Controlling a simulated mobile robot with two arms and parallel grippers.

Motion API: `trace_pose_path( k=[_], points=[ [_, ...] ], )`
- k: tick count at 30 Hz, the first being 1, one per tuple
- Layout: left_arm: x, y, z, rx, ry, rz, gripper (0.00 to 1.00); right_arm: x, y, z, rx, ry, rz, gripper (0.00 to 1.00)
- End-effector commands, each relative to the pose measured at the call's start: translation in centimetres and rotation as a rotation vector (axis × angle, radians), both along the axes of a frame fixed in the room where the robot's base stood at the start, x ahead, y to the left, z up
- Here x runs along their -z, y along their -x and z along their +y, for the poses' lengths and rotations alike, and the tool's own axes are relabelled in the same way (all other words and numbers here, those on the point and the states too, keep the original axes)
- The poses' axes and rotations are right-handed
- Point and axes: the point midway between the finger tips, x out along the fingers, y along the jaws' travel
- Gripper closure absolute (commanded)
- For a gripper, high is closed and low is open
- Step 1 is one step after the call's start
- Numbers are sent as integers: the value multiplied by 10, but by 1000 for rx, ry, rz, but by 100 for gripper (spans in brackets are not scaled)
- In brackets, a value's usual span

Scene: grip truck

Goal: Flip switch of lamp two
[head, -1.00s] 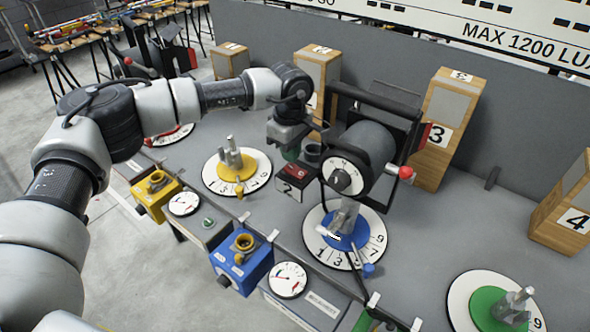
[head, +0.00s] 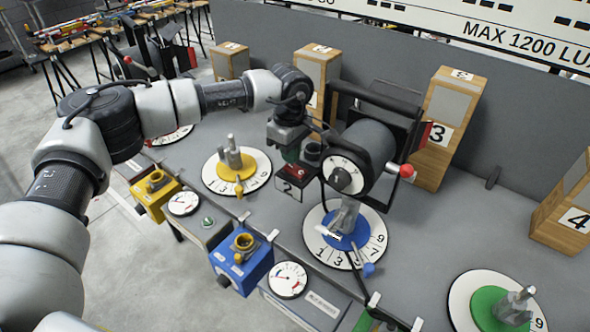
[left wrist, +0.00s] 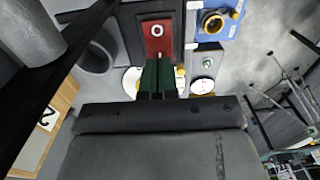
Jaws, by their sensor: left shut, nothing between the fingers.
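The lamp (head: 362,150) stands on the blue dial (head: 340,240), its dark body tilted toward me. The red and black switch box marked 2 (head: 289,187) is on the table left of the lamp. In the left wrist view the red rocker (left wrist: 158,38) with a white O lies just past the fingertips. My left gripper (head: 292,154) points down above the switch, shut and empty. Its dark green fingers (left wrist: 158,78) are together in the wrist view, at the near end of the rocker; I cannot tell whether they touch it. My right gripper is not in view.
A yellow dial (head: 235,188) is on the left and a green dial (head: 490,305) on the right. Wooden blocks (head: 446,130) stand along the grey back wall. Blue (head: 240,265) and yellow (head: 155,195) boxes line the front edge. The lamp frame is close to my left gripper.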

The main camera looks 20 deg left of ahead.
Motion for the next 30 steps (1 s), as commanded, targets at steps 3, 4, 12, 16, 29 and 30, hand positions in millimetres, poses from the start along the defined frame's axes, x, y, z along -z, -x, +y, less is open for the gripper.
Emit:
trace_pose_path(
  k=[3,4,12,16,29,30],
  points=[
    [3,0,0,0,0,0,100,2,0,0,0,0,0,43],
    [3,0,0,0,0,0,100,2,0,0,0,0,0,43],
    [7,0,0,0,0,0,100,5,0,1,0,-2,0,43],
    [9,0,0,0,0,0,100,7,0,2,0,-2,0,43],
    [3,1,0,1,-2,2,100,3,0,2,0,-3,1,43],
    [0,0,0,1,-2,2,100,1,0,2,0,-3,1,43]
  ],
)
